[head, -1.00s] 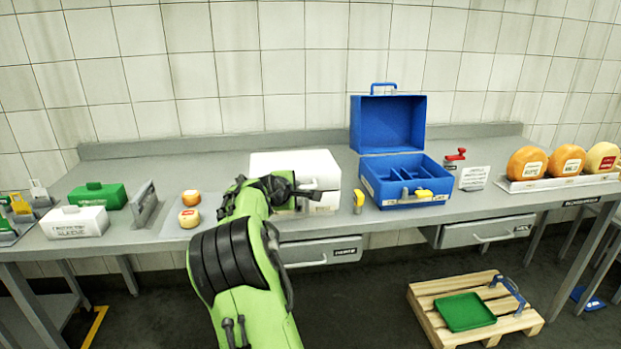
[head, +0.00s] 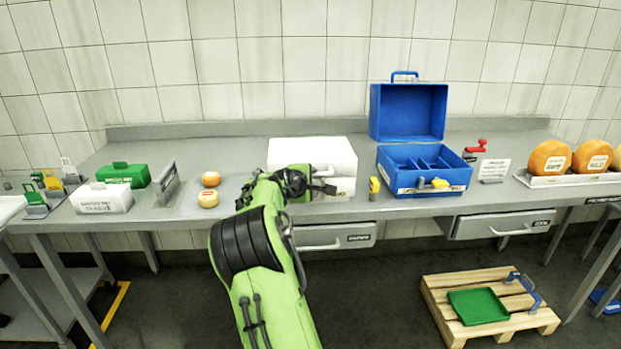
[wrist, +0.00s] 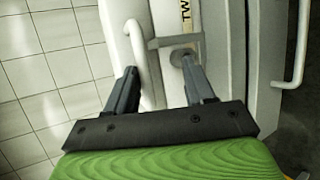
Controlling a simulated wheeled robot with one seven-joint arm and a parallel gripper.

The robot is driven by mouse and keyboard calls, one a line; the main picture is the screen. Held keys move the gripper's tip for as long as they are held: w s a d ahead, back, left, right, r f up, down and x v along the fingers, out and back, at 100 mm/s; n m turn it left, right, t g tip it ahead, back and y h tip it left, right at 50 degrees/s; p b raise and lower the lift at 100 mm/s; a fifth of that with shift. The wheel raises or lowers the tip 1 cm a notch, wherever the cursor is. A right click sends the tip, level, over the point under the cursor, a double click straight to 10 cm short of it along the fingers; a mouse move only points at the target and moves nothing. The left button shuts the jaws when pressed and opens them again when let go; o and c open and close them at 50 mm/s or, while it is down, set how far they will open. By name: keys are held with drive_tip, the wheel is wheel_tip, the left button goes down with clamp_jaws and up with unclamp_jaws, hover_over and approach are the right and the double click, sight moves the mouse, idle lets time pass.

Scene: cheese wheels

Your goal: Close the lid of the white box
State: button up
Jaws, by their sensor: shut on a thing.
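The white box (head: 312,153) stands on the grey table, left of the blue case. Its lid lies down over the body, flat or nearly so; I cannot tell whether it is fully shut. My gripper (head: 322,180) is at the box's front, partly hidden by my green arm. In the wrist view my gripper (wrist: 160,68) has its two dark fingers at the box's white bar handle (wrist: 139,45), shut on it. A grey bracket (wrist: 175,42) and a dark-lettered label show beside the handle.
The open blue case (head: 410,115) stands right of the box, with a yellow item (head: 374,188) between them. A drawer (head: 335,236) is below the table's front edge.

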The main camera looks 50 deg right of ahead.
drive_tip(key=p+v, duration=0.2)
drive_tip(key=v, duration=1.3)
drive_tip(key=shift+a+p, duration=0.25)
drive_tip(key=shift+p, duration=0.15)
drive_tip(key=shift+s+r, duration=0.1)
drive_tip(key=shift+s, duration=0.05)
drive_tip(key=s+a+r+m+t+y+p, duration=0.1)
drive_tip(key=s+a+r+m+y+p, duration=0.25)
drive_tip(key=a, duration=0.65)
drive_tip(key=s+a+r+m+t+y+p, duration=0.15)
drive_tip(key=s+a+y+p, duration=0.4)
drive_tip(key=a, duration=0.55)
drive_tip(key=s+a+m+g+y+p, duration=0.1)
drive_tip(key=s+a+y, duration=0.2)
drive_tip(key=s+a, duration=0.8)
drive_tip(key=shift+s+r+p, duration=0.2)
drive_tip(key=shift+s+p, duration=0.2)
drive_tip(key=shift+s, duration=0.75)
